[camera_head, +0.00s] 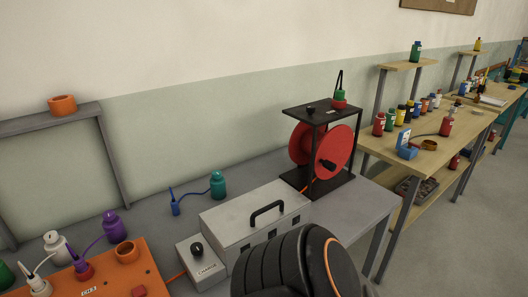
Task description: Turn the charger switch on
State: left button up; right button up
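The charger switch is a small light grey box (203,270) with a label that seems to begin "CHARGE". A round black knob (197,249) sits on its top. I cannot tell which position the knob is in. The box stands on the grey bench, just left of a larger pale case with a black handle. A black arm part of mine with an orange ring fills the bottom centre and hides the lower right of the case. Neither of my grippers shows in this view.
The pale case (253,222) stands beside the switch box. Behind it is a black frame with a red reel (331,150). An orange board (130,268) with bottles lies at the left. A teal bottle (218,185) stands behind. A wooden bench with several bottles is at the right.

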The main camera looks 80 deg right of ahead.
aim_at(196, 249)
jog(key=l+z, duration=0.2)
jog(key=z, duration=2.25)
